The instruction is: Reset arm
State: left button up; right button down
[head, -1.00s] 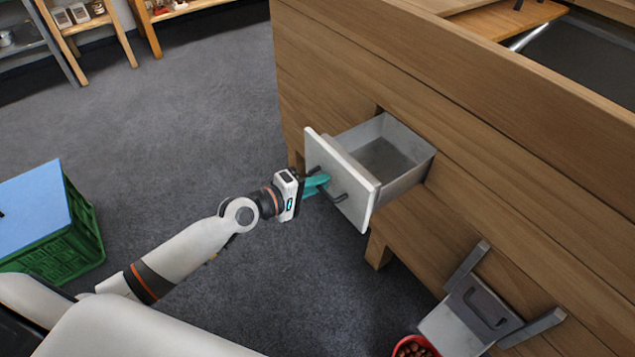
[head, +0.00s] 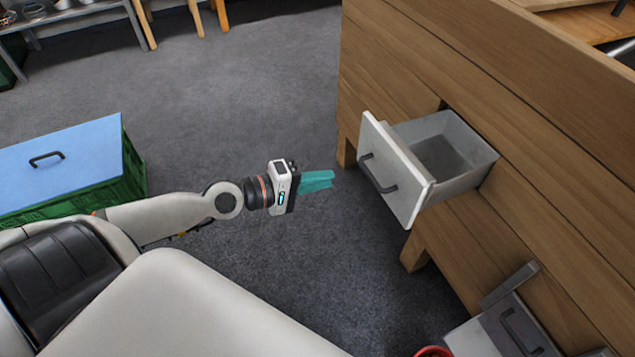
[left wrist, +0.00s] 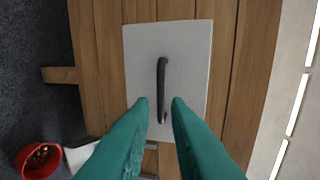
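My left gripper (head: 318,181) has teal fingers and is in the air to the left of the open drawer, clear of its handle. In the left wrist view its fingers (left wrist: 160,101) are apart with nothing between them. The drawer's white front (head: 390,180) has a dark handle (head: 378,173). The grey drawer box (head: 468,163) is pulled out of the wooden counter and looks empty inside. In the left wrist view the drawer front (left wrist: 190,55) and its handle (left wrist: 161,85) are straight ahead of the fingertips. My right gripper is not in view.
The wooden counter (head: 560,150) fills the right side. A grey chute with a handle (head: 515,330) is low on it, with a red bowl of chestnuts (left wrist: 38,160) nearby. A green crate (head: 132,178) with a blue lid (head: 85,152) stands at left. Carpet between is clear.

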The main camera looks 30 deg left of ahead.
pick_arm(q)
jog(key=shift+s+a+r, duration=0.1)
jog(key=shift+s, duration=0.1)
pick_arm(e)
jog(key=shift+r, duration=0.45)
